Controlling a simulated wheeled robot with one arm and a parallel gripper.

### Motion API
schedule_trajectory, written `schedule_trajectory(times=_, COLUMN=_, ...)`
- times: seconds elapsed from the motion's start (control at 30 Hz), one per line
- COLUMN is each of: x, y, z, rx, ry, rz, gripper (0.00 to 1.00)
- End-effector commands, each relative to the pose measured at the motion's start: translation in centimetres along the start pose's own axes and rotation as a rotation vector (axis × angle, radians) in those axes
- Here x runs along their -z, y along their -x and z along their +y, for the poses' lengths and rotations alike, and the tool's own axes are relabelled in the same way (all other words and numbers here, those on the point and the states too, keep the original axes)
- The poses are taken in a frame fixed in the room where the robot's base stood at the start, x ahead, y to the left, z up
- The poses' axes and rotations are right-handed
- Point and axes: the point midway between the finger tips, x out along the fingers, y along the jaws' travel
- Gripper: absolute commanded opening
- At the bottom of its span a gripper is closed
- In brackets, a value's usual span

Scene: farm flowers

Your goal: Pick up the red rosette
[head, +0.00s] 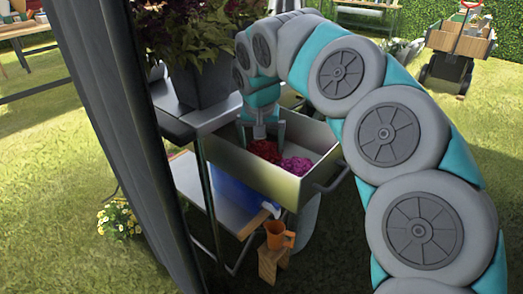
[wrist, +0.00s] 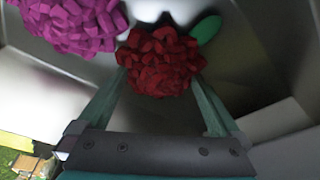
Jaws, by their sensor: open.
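The red rosette (head: 265,150) lies in an open metal drawer (head: 262,179), beside a magenta rosette (head: 297,165). In the wrist view the red rosette (wrist: 160,62) sits between and just beyond the fingertips of my gripper (wrist: 160,82), with a green leaf (wrist: 206,29) at its upper right. My gripper (head: 264,128) reaches down into the drawer from above. Its fingers are apart, one on each side of the red rosette. I cannot tell whether they touch it. The magenta rosette (wrist: 72,22) is at the upper left in the wrist view.
The drawer walls surround the gripper closely. A dark planter (head: 201,82) with a purple-leaved plant stands on the cabinet top to the left.

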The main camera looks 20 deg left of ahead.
Motion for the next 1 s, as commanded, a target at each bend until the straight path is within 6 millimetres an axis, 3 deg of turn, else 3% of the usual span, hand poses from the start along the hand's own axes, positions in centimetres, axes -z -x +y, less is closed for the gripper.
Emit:
schedule_trajectory(times=0.17, x=0.00, y=0.01, z=0.01, rx=-0.001, ry=0.000, rz=0.000, gripper=1.00)
schedule_trajectory(times=0.83, x=-0.02, y=0.02, z=0.01, rx=-0.001, ry=0.000, rz=0.000, gripper=0.25)
schedule_trajectory(times=1.0, x=-0.02, y=0.01, z=0.01, rx=-0.001, ry=0.000, rz=0.000, gripper=0.23)
